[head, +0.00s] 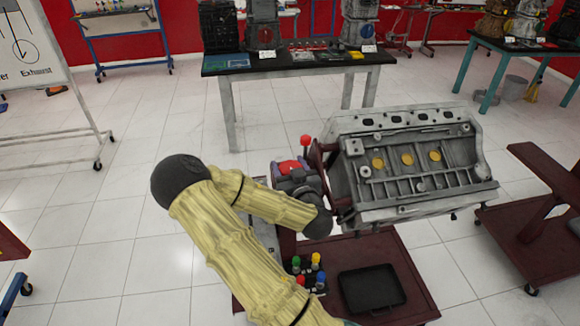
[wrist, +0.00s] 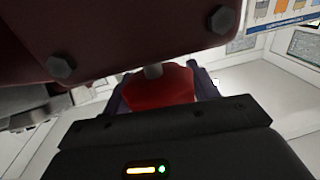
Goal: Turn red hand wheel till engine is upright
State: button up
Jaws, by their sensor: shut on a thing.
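The engine (head: 415,165) is a grey block with yellow round plugs, held at its left end on a dark red stand. It is tilted, with a broad face turned up toward the head camera. My gripper (wrist: 160,92) is shut on a red part (wrist: 158,88), which I take to be the hand wheel, just below a dark red bolted plate (wrist: 120,35). In the head view the red part (head: 288,167) shows at the engine's left end, beside my wrist. A separate red knob (head: 305,141) stands just above it. My wrist hides part of the grip.
The stand's dark red base (head: 405,275) carries a black tray (head: 371,288) and several colored-capped items (head: 307,268). Another dark red stand (head: 540,210) is at right. A workbench (head: 300,66) stands behind. A whiteboard (head: 30,45) is at left. White floor lies open at left.

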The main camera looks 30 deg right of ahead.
jog(key=n+y+b, duration=0.1)
jog(key=n+y, duration=0.1)
jog(key=y, duration=0.1)
jog(key=n+y+b, duration=0.1)
jog(key=n+y, duration=0.1)
jog(key=y, duration=0.1)
jog(key=shift+a+r, duration=0.1)
jog(key=shift+a, duration=0.05)
jog(key=shift+a+n+g+y+b, duration=0.15)
jog(key=shift+n+g+y+b, duration=0.35)
jog(key=shift+y, duration=0.55)
jog(key=shift+a+n+g+y+b, duration=0.15)
jog(key=shift+n+y+b, duration=0.3)
jog(key=shift+n+y, duration=0.5)
jog(key=o, duration=1)
jog(key=b+v, duration=0.4)
jog(key=v, duration=1.3)
jog(key=shift+d, duration=0.2)
